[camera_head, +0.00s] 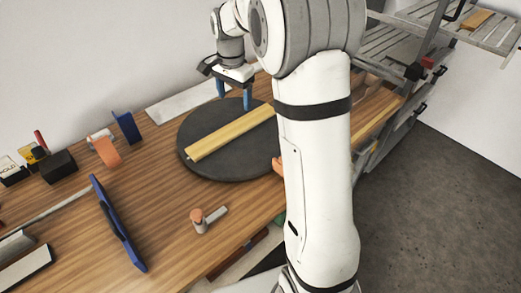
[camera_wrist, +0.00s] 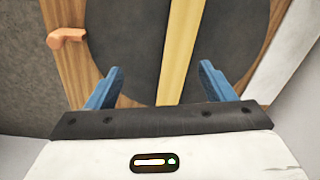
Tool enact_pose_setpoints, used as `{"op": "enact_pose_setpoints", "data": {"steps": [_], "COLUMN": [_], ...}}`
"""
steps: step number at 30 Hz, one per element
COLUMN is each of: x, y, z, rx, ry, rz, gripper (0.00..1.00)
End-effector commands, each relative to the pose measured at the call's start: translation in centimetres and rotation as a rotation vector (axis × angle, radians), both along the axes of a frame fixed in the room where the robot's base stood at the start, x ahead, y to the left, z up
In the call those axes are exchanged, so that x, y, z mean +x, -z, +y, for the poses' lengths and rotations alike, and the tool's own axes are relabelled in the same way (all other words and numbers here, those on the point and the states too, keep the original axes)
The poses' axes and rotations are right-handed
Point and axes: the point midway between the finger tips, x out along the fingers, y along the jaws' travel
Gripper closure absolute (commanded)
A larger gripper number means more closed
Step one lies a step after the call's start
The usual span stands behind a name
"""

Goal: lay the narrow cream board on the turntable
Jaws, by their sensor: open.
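The narrow cream board (camera_head: 230,132) lies flat across the dark round turntable (camera_head: 207,168), and my arm hides its right end in the head view. In the wrist view the board (camera_wrist: 180,50) runs away from me between my fingers, over the turntable (camera_wrist: 125,45). My gripper (camera_head: 234,98) is open above the back part of the turntable, its blue fingers pointing down. In the wrist view my gripper (camera_wrist: 160,88) has one finger on each side of the board, with clear gaps to both.
A wooden bench (camera_head: 150,195) carries the turntable. A blue-framed panel (camera_head: 117,222) and an orange-topped tool (camera_head: 204,219) stand at the front left. Small blocks (camera_head: 58,166) stand at the back left. A slatted rack (camera_head: 420,40) is at the right.

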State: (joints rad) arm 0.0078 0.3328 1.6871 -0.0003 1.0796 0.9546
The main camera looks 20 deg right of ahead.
Motion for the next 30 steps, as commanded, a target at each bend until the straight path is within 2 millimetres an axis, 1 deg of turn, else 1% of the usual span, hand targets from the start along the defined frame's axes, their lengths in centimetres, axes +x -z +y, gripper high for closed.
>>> {"op": "enact_pose_setpoints", "data": {"steps": [1,3,5,6,8,9,14,15,18,21,24,27,30], "x": [-2.0,-4.4,-6.5,-8.0,-10.2,-11.7,-17.5,-19.0,-22.4,-25.1,-26.9,-27.9,-28.3], "y": [-1.2,-2.1,-2.8,-3.2,-3.6,-3.8,-4.0,-3.9,-3.3,-2.5,-1.9,-1.4,-1.2], "z": [0.0,0.0,0.0,0.0,0.0,0.0,0.0,0.0,0.0,-0.1,-0.1,0.3,0.3], "rx": [-0.003,-0.009,-0.014,-0.020,-0.026,-0.032,-0.060,-0.068,-0.088,-0.106,-0.121,-0.130,-0.132], "ry": [-0.057,-0.144,-0.217,-0.265,-0.338,-0.388,-0.581,-0.630,-0.743,-0.838,-0.906,-0.945,-0.959], "rz": [-0.016,-0.032,-0.046,-0.056,-0.069,-0.078,-0.115,-0.123,-0.142,-0.155,-0.165,-0.170,-0.171], "gripper": [0.24,0.24,0.24,0.24,0.24,0.24,0.24,0.24,0.24,0.24,0.24,0.24,0.24]}}
